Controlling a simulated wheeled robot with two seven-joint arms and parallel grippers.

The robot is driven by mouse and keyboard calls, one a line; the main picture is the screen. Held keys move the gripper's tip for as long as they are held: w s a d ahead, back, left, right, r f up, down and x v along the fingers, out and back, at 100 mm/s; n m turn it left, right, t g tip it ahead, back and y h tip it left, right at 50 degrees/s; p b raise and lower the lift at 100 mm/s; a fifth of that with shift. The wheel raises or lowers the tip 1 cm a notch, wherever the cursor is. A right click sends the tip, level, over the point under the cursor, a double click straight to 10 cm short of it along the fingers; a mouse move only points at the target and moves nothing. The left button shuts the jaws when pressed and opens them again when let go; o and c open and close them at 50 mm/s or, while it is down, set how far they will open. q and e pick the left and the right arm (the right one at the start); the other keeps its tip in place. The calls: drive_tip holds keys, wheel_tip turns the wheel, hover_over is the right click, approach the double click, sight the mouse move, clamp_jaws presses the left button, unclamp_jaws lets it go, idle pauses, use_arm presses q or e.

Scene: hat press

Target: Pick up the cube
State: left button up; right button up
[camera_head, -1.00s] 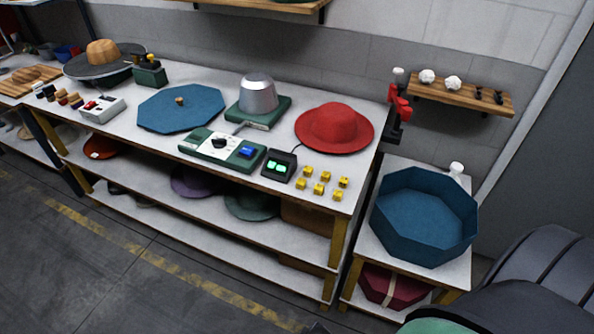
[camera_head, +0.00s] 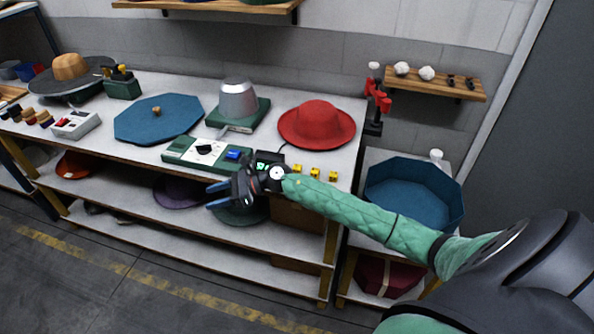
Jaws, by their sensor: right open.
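Small yellow cubes (camera_head: 315,172) sit in a row near the front right of the long workbench (camera_head: 352,150). Three show beyond my right forearm; the nearer cubes are hidden behind the arm. My right gripper (camera_head: 212,196) is open and empty. It points left in front of the bench's front edge, left of the cubes and apart from them. My left gripper is not in view.
A red hat (camera_head: 316,125) stands behind the cubes. A green control box (camera_head: 203,153) and a metal hat form (camera_head: 238,99) are to the left. A blue octagonal box (camera_head: 414,193) stands on a side table at right. Hats lie on the shelf below.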

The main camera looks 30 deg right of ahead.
drive_tip(key=d+n+g+h, duration=0.3)
drive_tip(key=d+n+h, duration=0.1)
drive_tip(key=d+n, duration=0.15)
wheel_tip(320, 180, up, 5)
drive_tip(key=n+g+h, duration=0.3)
drive_tip(key=n+h, duration=0.4)
drive_tip(key=h, duration=0.4)
hover_over(297, 167)
drive_tip(key=shift+w+a+r, duration=0.1)
drive_tip(key=shift+w+a, duration=0.1)
drive_tip(key=shift+w, duration=0.05)
drive_tip(key=shift+d, duration=0.15)
drive_tip(key=shift+f+n, duration=0.25)
drive_tip(key=shift+f, duration=0.25)
drive_tip(key=shift+f+p, duration=0.5)
drive_tip(key=shift+f, duration=0.2)
drive_tip(key=f+p, duration=0.3)
drive_tip(key=f, duration=0.1)
drive_tip(key=shift+s, duration=0.25)
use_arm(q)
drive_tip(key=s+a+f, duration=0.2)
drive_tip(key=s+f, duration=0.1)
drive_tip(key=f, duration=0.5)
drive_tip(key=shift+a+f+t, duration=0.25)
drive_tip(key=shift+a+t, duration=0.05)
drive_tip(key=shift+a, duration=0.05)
use_arm(e)
drive_tip(key=shift+f, duration=0.55)
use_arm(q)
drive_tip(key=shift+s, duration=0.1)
